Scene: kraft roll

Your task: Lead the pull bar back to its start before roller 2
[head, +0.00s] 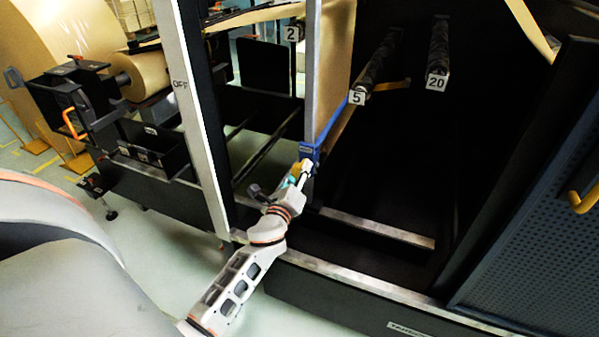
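The pull bar (331,121) is a thin blue bar along the lower edge of a brown paper web (338,60), with a blue block at its near end. My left gripper (303,167) is at that blue end and appears shut on it; the fingers are small and partly hidden. Roller 2, marked by its white label (291,33), is at the upper middle, behind and left of the bar. Its body is mostly hidden by a grey upright. My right gripper is not in view.
Rollers labelled 5 (357,98) and 20 (437,82) lie to the right of the bar. Grey uprights (188,95) stand left of the gripper. The machine's lower rail (360,280) runs below it. A perforated dark panel (545,200) closes the right side. A large kraft roll (75,35) is at the left.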

